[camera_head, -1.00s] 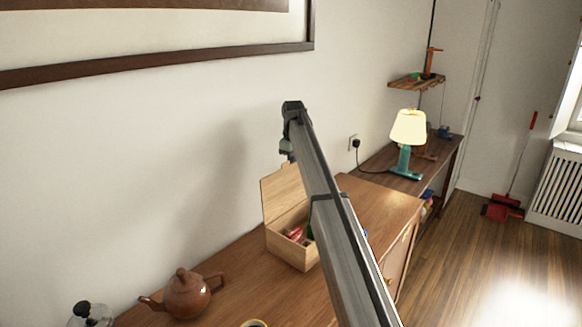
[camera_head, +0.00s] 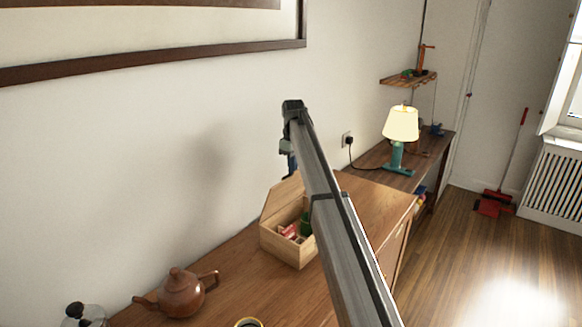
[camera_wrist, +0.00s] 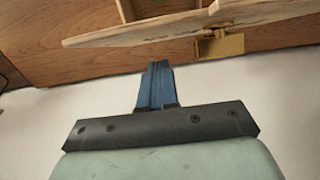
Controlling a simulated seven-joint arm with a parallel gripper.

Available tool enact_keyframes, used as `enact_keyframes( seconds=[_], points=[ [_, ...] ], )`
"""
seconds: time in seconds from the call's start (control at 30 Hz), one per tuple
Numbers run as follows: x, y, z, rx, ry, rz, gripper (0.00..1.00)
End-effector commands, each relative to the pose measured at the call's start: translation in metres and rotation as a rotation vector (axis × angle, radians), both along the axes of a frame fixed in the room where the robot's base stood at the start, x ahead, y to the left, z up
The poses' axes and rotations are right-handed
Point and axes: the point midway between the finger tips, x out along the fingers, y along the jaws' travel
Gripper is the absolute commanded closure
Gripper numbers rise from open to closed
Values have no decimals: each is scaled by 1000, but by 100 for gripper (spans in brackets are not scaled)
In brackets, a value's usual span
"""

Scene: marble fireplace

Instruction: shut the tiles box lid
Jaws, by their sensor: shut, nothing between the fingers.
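The tiles box (camera_head: 283,248) is a light wooden box on the wooden sideboard. Red pieces (camera_head: 290,231) and a green item (camera_head: 306,224) show inside. My gripper (camera_head: 292,168), with blue fingers, is shut and empty, at the lid's upper edge on the wall side; my arm hides part of the box. In the wrist view, the shut fingers (camera_wrist: 158,84) point toward the lid (camera_wrist: 140,32) and a brass hinge (camera_wrist: 222,46). Whether they touch the lid, I cannot tell.
A brown teapot (camera_head: 179,293) stands on the sideboard to the left of the box, with a glass-lidded pot (camera_head: 83,316) and a cup (camera_head: 249,323) nearer. A lit lamp (camera_head: 401,125) stands on a farther table. The white wall is close behind the box.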

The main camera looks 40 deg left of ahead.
Motion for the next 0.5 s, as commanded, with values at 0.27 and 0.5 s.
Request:
enact_keyframes(
  seconds=[0.27, 0.5],
  points=[
    [0, 1, 10, 0, 0, 0, 100],
    [1, 1, 34, 1, -1, 0, 100]
  ],
)
